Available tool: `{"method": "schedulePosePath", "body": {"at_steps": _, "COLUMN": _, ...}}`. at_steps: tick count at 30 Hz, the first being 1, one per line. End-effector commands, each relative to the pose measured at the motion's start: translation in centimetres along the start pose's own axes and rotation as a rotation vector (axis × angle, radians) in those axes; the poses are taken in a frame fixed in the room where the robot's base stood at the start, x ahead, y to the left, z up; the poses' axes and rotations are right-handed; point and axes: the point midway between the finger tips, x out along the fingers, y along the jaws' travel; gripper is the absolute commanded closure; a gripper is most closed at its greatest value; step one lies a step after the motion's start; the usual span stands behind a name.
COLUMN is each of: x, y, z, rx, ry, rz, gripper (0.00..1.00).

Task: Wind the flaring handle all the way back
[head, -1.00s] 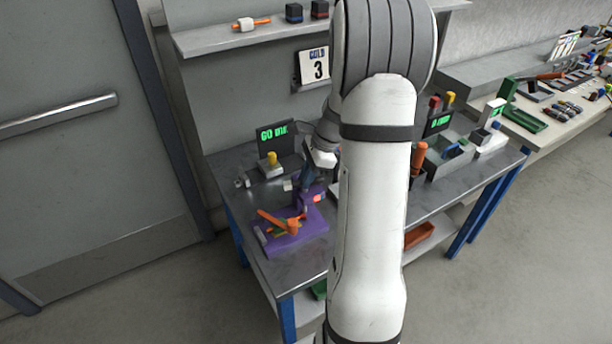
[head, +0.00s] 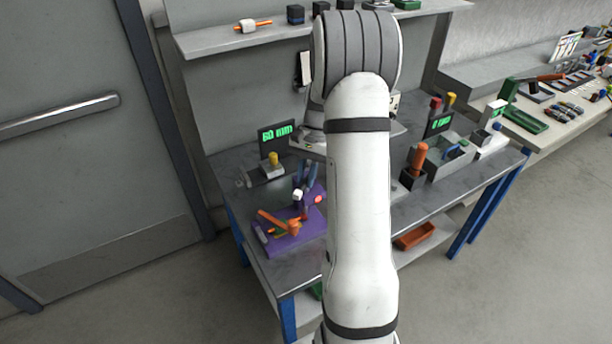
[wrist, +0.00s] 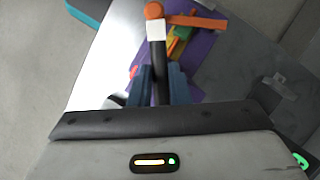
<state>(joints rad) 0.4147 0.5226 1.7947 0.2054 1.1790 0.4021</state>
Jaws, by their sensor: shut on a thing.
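The purple flaring fixture (head: 286,243) sits on the bench's left part, and also shows in the wrist view (wrist: 207,58). An orange bar (head: 270,218) with a rounded orange end lies over it; in the wrist view the bar (wrist: 195,20) points right. My gripper (head: 306,180) is above the fixture's back, its blue fingers pointing down. In the wrist view the fingers (wrist: 164,78) are closed around a dark rod (wrist: 159,62) topped by a white block (wrist: 156,30). I cannot tell whether the rod joins the orange bar. My arm hides the bench's middle.
A green-lit display (head: 276,135) and a yellow-topped button block (head: 272,167) stand behind the fixture. An orange-handled tool (head: 419,160) and a grey bin (head: 450,160) stand right of my arm. A shelf (head: 240,39) hangs above. The bench's front left is bare.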

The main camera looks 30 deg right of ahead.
Motion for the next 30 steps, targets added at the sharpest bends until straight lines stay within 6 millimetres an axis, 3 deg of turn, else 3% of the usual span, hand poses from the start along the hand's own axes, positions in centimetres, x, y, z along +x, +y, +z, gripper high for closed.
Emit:
{"method": "schedulePosePath", "body": {"at_steps": 18, "x": -0.03, "y": -0.40, "z": 0.07, "rx": -0.498, "ry": 0.003, "rz": 0.206, "gripper": 1.00}}
{"method": "schedulePosePath", "body": {"at_steps": 30, "x": -0.03, "y": -0.45, "z": 0.10, "rx": -0.647, "ry": 0.004, "rz": 0.268, "gripper": 1.00}}
